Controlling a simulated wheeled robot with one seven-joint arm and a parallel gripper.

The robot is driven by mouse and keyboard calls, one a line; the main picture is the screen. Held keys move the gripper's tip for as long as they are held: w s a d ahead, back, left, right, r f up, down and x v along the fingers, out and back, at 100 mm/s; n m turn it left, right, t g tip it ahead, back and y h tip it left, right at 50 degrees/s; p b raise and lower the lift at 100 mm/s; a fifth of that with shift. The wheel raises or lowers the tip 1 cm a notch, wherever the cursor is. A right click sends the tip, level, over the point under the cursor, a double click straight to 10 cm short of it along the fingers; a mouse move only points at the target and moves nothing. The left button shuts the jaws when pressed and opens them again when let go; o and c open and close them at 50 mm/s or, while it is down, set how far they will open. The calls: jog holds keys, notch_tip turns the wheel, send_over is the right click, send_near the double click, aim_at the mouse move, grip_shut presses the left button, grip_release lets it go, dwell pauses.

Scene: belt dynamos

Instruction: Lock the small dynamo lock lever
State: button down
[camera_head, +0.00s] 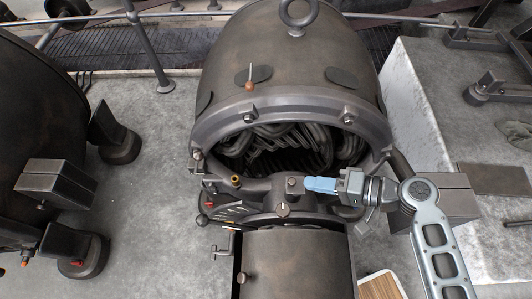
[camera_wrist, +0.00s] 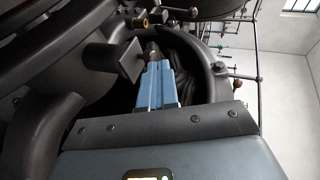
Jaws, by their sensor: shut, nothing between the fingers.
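The dark metal dynamo (camera_head: 285,60) fills the middle of the head view, with thick coils in its open front. Several small levers show on it, and I cannot tell for certain which is the lock lever. One short lever with a brown knob (camera_head: 249,86) stands on the upper casing. A lever with a black ball (camera_head: 202,220) sits at the lower left of the front. My gripper (camera_head: 308,184), with blue fingers, is shut and empty in front of the opening, right of these levers. In the wrist view the closed fingers (camera_wrist: 155,66) point at a small brownish knob (camera_wrist: 151,51).
A brass fitting (camera_head: 236,181) stands left of my gripper. A cylindrical housing (camera_head: 295,262) lies below it. Another dark machine (camera_head: 35,130) stands at the left, and a pale block (camera_head: 425,115) at the right. Grey floor (camera_head: 150,190) is clear between the machines.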

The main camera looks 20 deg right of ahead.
jog(key=w+r+y, duration=0.2)
jog(key=w, duration=0.1)
jog(key=shift+w+a+r+n+y+b, duration=0.1)
jog(key=shift+a+r+n+y+b, duration=0.2)
jog(key=shift+a+r+y, duration=0.1)
jog(key=shift+a, duration=0.1)
jog(key=b+x, duration=0.1)
jog(key=x, duration=2.3)
jog(key=shift+f, duration=0.25)
jog(key=shift+r, duration=0.15)
